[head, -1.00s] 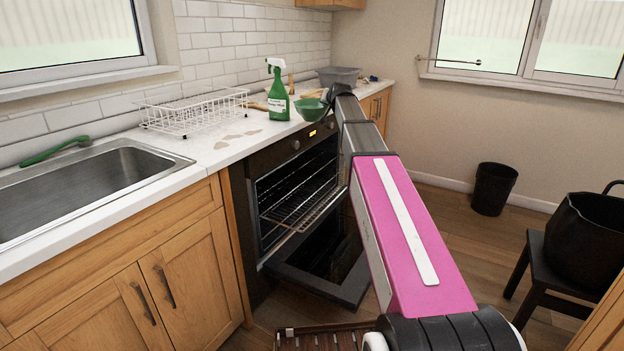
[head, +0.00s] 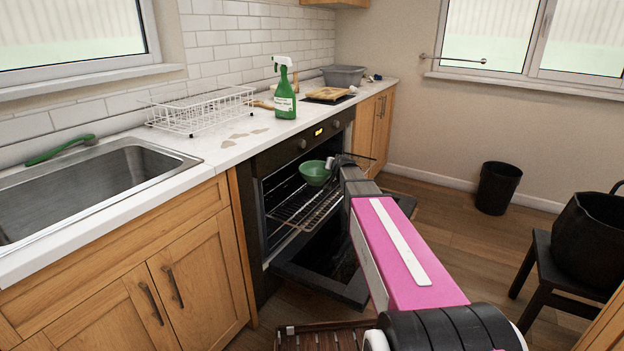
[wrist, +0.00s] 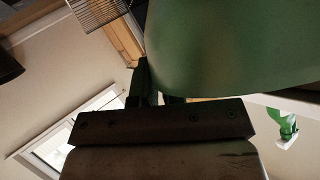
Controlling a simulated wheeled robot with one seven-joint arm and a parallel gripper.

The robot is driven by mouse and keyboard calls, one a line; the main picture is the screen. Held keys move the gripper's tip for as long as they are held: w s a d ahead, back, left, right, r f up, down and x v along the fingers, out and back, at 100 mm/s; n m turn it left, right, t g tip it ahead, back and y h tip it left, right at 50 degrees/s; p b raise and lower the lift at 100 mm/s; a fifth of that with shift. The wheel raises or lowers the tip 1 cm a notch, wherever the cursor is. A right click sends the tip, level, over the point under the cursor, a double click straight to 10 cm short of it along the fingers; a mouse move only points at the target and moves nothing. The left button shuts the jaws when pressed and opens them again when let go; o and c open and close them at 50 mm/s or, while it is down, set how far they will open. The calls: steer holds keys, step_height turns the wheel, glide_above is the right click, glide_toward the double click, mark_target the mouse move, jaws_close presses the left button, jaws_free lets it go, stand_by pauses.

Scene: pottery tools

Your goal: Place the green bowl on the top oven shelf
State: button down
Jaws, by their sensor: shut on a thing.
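The green bowl (head: 314,173) is held upright in front of the upper part of the open oven (head: 292,190). My gripper (head: 334,163) is shut on the bowl's right side. In the wrist view the bowl (wrist: 235,45) fills the upper right, with the gripper (wrist: 160,95) at its edge. A wire oven shelf (head: 300,208) shows below the bowl. I cannot tell whether the bowl is past the oven's front opening. The oven door (head: 325,275) is folded down.
The counter above the oven holds a green spray bottle (head: 284,90), a white wire rack (head: 200,110), a wooden board (head: 328,94) and a grey tub (head: 343,75). A slatted wooden item (head: 325,336) lies low in front. A black bin (head: 497,188) stands right, with open floor between.

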step_height(320, 180, down, 6)
steer(key=s, duration=0.2)
steer(key=shift+w+r+x, duration=0.25)
steer(key=shift+r+x, duration=0.3)
steer(key=shift+x, duration=2.5)
steer(key=shift+w+r+x, duration=0.25)
steer(key=shift+r+x, duration=0.3)
steer(key=shift+x, duration=2.55)
steer(key=shift+w+r+x, duration=0.25)
steer(key=shift+r+x, duration=0.3)
steer(key=shift+x, duration=2.5)
steer(key=shift+f, duration=0.1)
steer(key=c, duration=1.2)
jaws_free()
